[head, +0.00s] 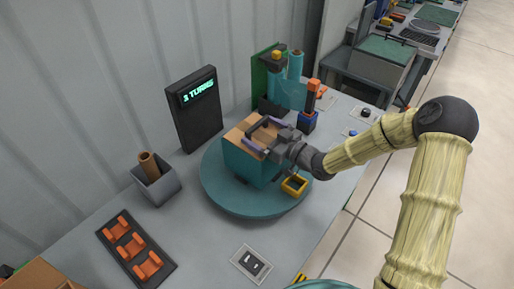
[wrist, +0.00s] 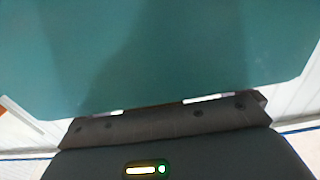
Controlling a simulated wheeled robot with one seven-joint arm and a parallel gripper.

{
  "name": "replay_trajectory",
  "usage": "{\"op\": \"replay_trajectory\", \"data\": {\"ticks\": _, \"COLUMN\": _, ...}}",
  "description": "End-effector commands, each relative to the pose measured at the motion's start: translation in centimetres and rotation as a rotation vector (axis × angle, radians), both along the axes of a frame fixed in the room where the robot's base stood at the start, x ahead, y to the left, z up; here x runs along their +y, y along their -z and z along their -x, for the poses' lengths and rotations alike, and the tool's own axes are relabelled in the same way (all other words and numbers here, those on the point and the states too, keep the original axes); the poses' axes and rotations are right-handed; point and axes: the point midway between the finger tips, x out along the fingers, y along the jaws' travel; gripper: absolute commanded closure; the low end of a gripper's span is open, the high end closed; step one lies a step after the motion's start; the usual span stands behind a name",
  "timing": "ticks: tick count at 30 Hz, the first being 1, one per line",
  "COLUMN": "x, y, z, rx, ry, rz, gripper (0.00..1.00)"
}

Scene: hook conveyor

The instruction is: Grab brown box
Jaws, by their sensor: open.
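A box with teal sides and a brown top (head: 250,161) stands on a round teal turntable (head: 219,193) in the head view. My gripper (head: 258,135) is at the top of this box, with its fingers apart over the brown top. Whether the fingers touch the box is unclear. In the wrist view a plain teal surface (wrist: 170,55) fills most of the picture, close in front of the gripper's dark body. A second brown box (head: 38,277) is partly cut off at the bottom left corner of the head view.
A small yellow tray (head: 294,185) is at the box's near side. A black display (head: 194,108) reads "3 TURNS". A grey cup (head: 157,182) holds a brown cylinder. Orange clips (head: 131,246) sit on a dark strip. Teal cylinders and an orange-blue item stand behind the turntable.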

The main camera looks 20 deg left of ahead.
Motion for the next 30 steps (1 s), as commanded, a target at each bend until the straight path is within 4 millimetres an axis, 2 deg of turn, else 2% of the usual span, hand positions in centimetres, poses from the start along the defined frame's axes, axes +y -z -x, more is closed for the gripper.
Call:
{"op": "replay_trajectory", "data": {"ticks": 13, "x": -0.06, "y": 0.04, "z": 0.0, "rx": 0.001, "ry": 0.0, "rz": 0.0, "gripper": 0.02}}
{"op": "replay_trajectory", "data": {"ticks": 24, "x": -0.06, "y": 0.05, "z": 0.03, "rx": 0.0, "ry": 0.0, "rz": 0.0, "gripper": 0.75}}
{"op": "replay_trajectory", "data": {"ticks": 30, "x": -0.02, "y": -0.14, "z": 0.01, "rx": -0.002, "ry": 0.0, "rz": -0.003, "gripper": 0.76}}
